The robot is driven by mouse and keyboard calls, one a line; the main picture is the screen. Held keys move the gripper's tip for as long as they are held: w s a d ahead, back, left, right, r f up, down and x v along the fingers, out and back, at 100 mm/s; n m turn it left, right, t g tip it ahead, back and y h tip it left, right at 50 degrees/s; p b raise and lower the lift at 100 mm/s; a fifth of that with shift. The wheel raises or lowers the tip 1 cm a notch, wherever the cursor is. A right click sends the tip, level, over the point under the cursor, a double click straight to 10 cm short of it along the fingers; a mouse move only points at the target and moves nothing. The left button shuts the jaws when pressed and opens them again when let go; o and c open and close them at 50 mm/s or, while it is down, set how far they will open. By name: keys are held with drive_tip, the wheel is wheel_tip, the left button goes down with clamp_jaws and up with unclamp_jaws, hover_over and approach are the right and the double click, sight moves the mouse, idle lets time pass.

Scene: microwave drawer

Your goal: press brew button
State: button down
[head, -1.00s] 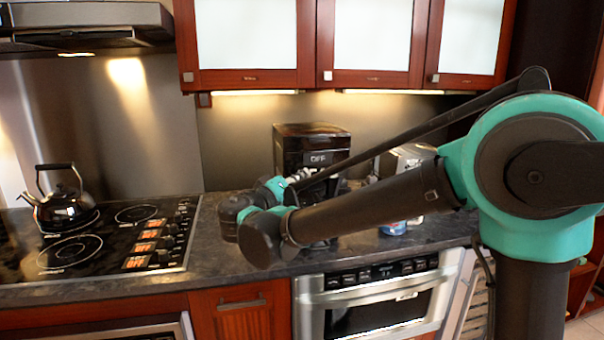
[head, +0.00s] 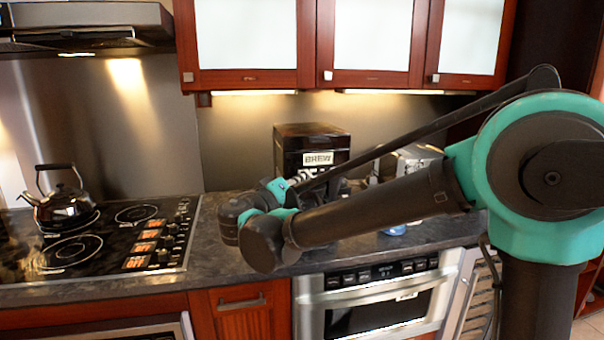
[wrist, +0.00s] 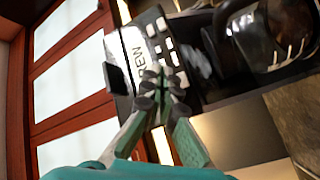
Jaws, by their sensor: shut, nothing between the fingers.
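The black coffee machine (head: 290,150) stands on the counter against the back wall. Its small display (head: 318,159) is lit and reads BREW. In the wrist view the coffee machine's front panel (wrist: 178,30) shows tilted, with the lit BREW display (wrist: 137,48) and several pale buttons (wrist: 165,45) beside it. My gripper (wrist: 160,84) is shut and empty, its fingertips in front of this panel close to the buttons. I cannot tell whether the fingertips touch one. In the head view my arm hides the gripper and the machine's lower part.
A kettle (head: 66,207) stands on the stovetop (head: 100,238) at the left. A grey appliance (head: 412,158) is right of the coffee machine. A dark glass carafe (wrist: 262,38) shows in the wrist view. Wall cabinets (head: 310,80) hang above; an oven (head: 375,305) sits below the counter.

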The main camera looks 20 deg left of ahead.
drive_tip(key=shift+s, duration=0.1)
drive_tip(key=s+d, duration=0.1)
drive_tip(key=s, duration=0.1)
drive_tip(key=s+d, duration=0.1)
drive_tip(key=s, duration=0.1)
drive_tip(key=shift+d, duration=0.3)
idle(0.7)
drive_tip(key=w+d+f+m+g+h, duration=0.1)
drive_tip(key=w+d+f+g, duration=0.15)
drive_tip(key=d+f, duration=0.5)
drive_tip(key=w+d+f+g, duration=0.2)
drive_tip(key=d+f+g, duration=0.15)
drive_tip(key=d, duration=0.65)
drive_tip(key=w+d+f+m+g+h, duration=0.1)
drive_tip(key=w+d+f+g, duration=0.15)
drive_tip(key=d+f, duration=0.55)
drive_tip(key=s+d+f+m+g+y, duration=0.5)
drive_tip(key=s+d+f+y, duration=0.1)
drive_tip(key=s+d+f, duration=0.9)
drive_tip(key=shift+s+f+y, duration=0.3)
drive_tip(key=shift+s+f, duration=0.3)
drive_tip(key=shift+s, duration=0.1)
